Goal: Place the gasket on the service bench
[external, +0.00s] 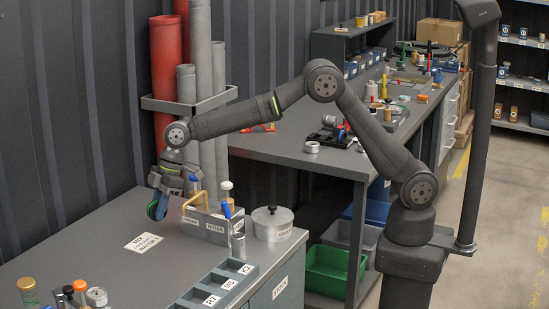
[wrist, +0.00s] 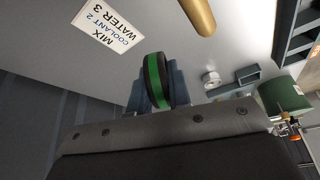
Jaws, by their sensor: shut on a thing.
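My gripper (external: 164,195) is at the left, over the near grey bench (external: 110,225), next to the tool caddy. It is shut on a ring, taken to be the gasket (external: 155,208), which hangs upright on edge. In the wrist view the ring (wrist: 155,80) is black with a green band, between the two blue-grey fingers (wrist: 157,88). It seems to be above the bench top; whether its lower edge touches cannot be told. A second, longer bench (external: 290,150) stands behind. Which bench is the service bench is not marked.
A caddy (external: 208,228) with a tan handle stands right of my gripper, then a lidded pot (external: 272,223). A mix label (external: 143,243) lies on clear bench top. A compartment tray (external: 215,285) and bottles (external: 80,286) are nearer. Upright pipes (external: 187,85) stand behind.

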